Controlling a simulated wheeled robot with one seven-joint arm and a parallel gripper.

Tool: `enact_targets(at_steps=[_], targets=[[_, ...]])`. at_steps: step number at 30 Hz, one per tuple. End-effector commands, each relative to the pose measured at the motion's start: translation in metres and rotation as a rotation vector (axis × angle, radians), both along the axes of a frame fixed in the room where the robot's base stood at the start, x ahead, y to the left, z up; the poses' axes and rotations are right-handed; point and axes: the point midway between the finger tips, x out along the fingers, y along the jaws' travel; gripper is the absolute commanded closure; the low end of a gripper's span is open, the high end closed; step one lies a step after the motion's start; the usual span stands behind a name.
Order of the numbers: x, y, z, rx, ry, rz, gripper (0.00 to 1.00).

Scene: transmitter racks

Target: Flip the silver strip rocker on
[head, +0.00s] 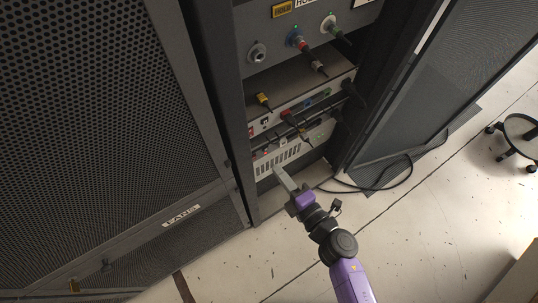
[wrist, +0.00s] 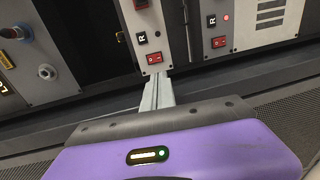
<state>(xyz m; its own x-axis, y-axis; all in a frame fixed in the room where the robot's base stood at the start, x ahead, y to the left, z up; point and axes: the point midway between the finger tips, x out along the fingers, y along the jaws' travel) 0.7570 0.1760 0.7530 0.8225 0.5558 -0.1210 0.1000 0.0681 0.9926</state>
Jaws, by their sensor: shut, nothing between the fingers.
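The narrow silver strip (wrist: 146,22) crosses the upper middle of the wrist view, with a red rocker (wrist: 154,57) near its end beside an "R" label. The strip also shows in the head view (head: 285,115), its rocker small at the left end (head: 251,132). I cannot tell which way the rocker is tipped. My gripper (wrist: 157,80) is shut and empty. Its fingertips appear just below the strip rocker in the wrist view; contact is unclear. In the head view my gripper (head: 277,170) is in front of the vented lower unit.
The vented unit (wrist: 271,22) beside the strip has a similar red rocker (wrist: 219,42) and a lit red lamp (wrist: 225,17). Cables hang across the rack front. A perforated door (head: 95,110) stands left, another mesh door (head: 435,85) right. A black cable (head: 385,185) lies on the floor.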

Motion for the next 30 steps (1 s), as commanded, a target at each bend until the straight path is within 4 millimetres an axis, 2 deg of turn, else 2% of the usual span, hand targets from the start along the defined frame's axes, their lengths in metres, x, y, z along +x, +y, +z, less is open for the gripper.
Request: enact_targets(at_steps=[18,24,30], targets=[[0.091,0.062,-0.014,0.001,-0.001,0.002,1.0],[0.106,0.072,-0.016,0.001,-0.001,0.0,1.0],[0.109,0.074,-0.016,0.0,0.0,0.0,1.0]])
